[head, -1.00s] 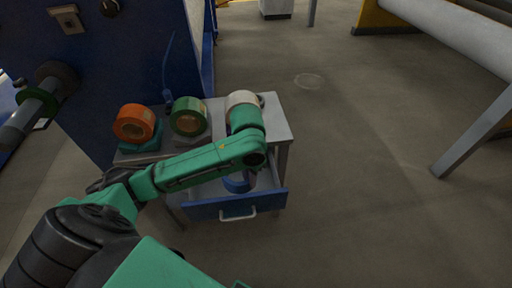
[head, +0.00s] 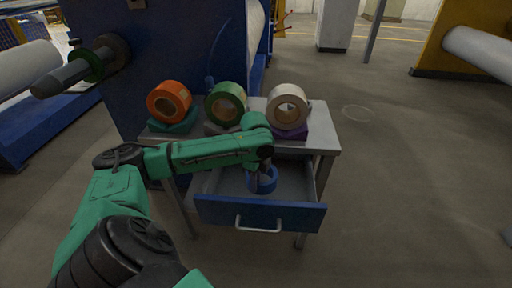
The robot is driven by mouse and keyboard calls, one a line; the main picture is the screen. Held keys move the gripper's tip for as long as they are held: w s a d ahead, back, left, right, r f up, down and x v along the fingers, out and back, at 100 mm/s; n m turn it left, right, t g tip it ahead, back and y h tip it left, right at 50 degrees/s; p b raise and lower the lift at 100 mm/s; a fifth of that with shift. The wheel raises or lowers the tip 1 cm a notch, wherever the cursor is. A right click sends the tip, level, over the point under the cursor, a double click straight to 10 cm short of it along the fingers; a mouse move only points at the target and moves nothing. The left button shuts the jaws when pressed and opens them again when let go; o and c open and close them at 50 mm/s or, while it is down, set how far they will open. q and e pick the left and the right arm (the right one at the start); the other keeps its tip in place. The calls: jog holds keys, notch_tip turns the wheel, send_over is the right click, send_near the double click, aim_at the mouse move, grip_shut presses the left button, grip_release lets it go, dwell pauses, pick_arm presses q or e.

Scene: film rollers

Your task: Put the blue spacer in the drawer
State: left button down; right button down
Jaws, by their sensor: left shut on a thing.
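The blue spacer (head: 266,182) is a small blue ring inside the open drawer (head: 262,215), near its middle. The drawer has a blue front with a pale handle and is pulled out from the grey table. My left gripper (head: 259,176) points down into the drawer and is shut on the spacer. My green forearm and wrist hide the gripper's upper part and some of the drawer's left side. I cannot tell whether the spacer touches the drawer's floor. My right gripper is out of view.
On the tabletop (head: 325,140) stand an orange roll (head: 168,101) on a teal base, a green roll (head: 224,102) on a grey base and a white roll (head: 287,104) on a purple base. A blue machine (head: 185,50) stands behind. The floor to the right is clear.

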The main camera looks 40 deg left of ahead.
pick_arm(q)
notch_tip(320, 180, down, 7)
jog(key=shift+r+b, duration=0.2)
jog(key=shift+b, duration=0.25)
jog(key=shift+r, duration=0.1)
jog(key=shift+d, duration=0.1)
jog(key=c, duration=0.9)
grip_release()
notch_tip(320, 180, up, 12)
jog(key=shift+r+p, duration=0.1)
jog(key=shift+p, duration=0.8)
